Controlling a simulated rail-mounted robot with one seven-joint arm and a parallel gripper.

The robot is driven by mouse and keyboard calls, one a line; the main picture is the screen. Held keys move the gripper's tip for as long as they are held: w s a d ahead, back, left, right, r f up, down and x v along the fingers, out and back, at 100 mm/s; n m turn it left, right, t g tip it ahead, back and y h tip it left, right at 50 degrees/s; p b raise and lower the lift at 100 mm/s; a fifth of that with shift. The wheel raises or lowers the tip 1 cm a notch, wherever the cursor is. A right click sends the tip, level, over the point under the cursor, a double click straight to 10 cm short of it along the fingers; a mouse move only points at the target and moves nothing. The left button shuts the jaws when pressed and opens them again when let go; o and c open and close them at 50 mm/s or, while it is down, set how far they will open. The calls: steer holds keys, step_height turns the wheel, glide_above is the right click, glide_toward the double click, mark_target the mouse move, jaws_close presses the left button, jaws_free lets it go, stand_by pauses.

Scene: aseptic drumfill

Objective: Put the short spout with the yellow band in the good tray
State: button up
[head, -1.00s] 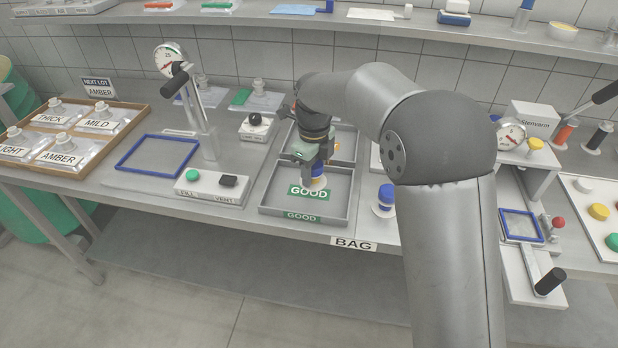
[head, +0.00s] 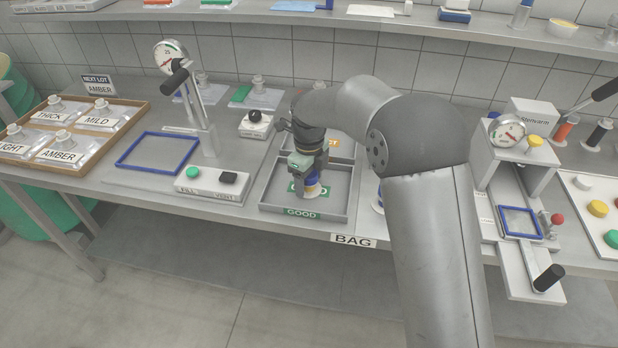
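The good tray (head: 272,198) is a grey tray with a green GOOD label on its front and another on its floor. My gripper (head: 308,174) points down into this tray and is shut on a short spout (head: 312,186). The spout shows a blue part and a pale lower end, low over the tray floor. Whether its base touches the floor cannot be told. Its band is too small to make out clearly, and the fingers hide its upper part. A second spout with blue on it (head: 377,204) stands right of the tray, mostly hidden by my arm.
A tray with an orange label (head: 340,150) lies behind the good tray, partly hidden. The fill and vent button box (head: 212,185) and a gauge stand (head: 207,140) are on the left. A press with a gauge (head: 525,150) stands on the right. My arm covers the bench between.

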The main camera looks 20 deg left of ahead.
steer(key=shift+r, duration=0.15)
step_height(320, 180, up, 12)
steer(key=s+d+r+n, duration=0.25)
steer(key=d+n, duration=0.25)
steer(key=d, duration=0.5)
steer(key=s+d+f+n, duration=0.4)
steer(key=s+d+n, duration=0.4)
steer(key=s+d, duration=0.2)
steer(key=s+d+f+n, duration=0.4)
steer(key=s+d+n, duration=0.5)
steer(key=s, duration=0.6)
steer(key=shift+d, duration=1.1)
steer(key=shift+r, duration=0.1)
